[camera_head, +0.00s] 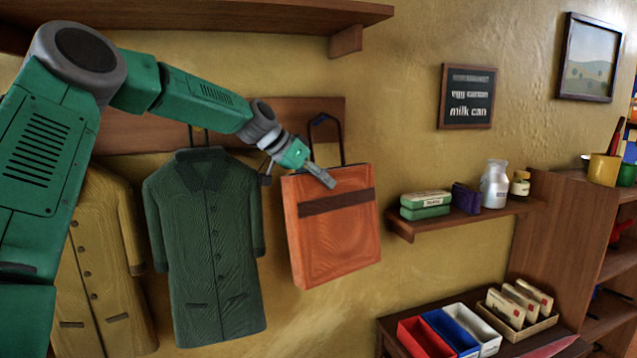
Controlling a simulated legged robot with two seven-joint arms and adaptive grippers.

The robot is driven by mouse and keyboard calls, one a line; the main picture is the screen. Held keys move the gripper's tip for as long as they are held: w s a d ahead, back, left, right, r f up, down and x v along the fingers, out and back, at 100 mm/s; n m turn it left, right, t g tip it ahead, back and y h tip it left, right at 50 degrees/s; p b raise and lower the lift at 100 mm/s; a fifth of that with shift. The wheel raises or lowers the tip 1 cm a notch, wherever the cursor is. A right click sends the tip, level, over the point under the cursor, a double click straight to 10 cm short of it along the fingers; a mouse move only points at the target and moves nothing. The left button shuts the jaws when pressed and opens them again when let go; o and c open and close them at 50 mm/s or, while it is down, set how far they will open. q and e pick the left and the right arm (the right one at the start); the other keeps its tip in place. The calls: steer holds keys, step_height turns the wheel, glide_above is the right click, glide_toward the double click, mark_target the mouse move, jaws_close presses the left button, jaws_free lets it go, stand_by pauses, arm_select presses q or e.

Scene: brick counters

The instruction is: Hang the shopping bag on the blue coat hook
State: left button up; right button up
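The orange shopping bag (337,245), with a brown band across it, hangs upright against the wall at the right end of the wooden hook board (290,110). Its dark handle loops up over the board. A small dark-blue piece at the loop's top looks like the blue coat hook (313,121), mostly covered by the handle. My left gripper (298,178) is at the bag's upper left corner, in front of its top edge. Its fingers look spread apart, with one over the bag and one left of it. I see nothing clearly held between them. My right gripper is out of view.
A green coat (208,250) and a yellow coat (98,270) hang left of the bag. A shelf (240,14) juts out above. A small wall shelf (465,219) with a bottle and boxes is close on the right. Colored bins (450,330) stand below it.

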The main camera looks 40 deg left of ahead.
arm_select(q)
steer(key=shift+o, duration=1.2)
steer(key=shift+a+f, duration=0.1)
steer(key=shift+w+a, duration=0.1)
steer(key=shift+w, duration=0.05)
steer(key=shift+a+f, duration=0.15)
steer(key=shift+a, duration=0.4)
steer(key=v, duration=0.6)
steer(key=d+v, duration=0.1)
steer(key=v, duration=0.2)
steer(key=shift+r, duration=0.25)
steer(key=shift+s+r, duration=0.1)
steer(key=shift+s, duration=0.2)
steer(key=shift+s+a+r, duration=0.2)
steer(key=shift+s, duration=0.1)
steer(key=shift+s+a+r, duration=0.15)
steer(key=shift+a+r, duration=0.3)
steer(key=shift+a, duration=0.1)
steer(key=shift+s, duration=0.15)
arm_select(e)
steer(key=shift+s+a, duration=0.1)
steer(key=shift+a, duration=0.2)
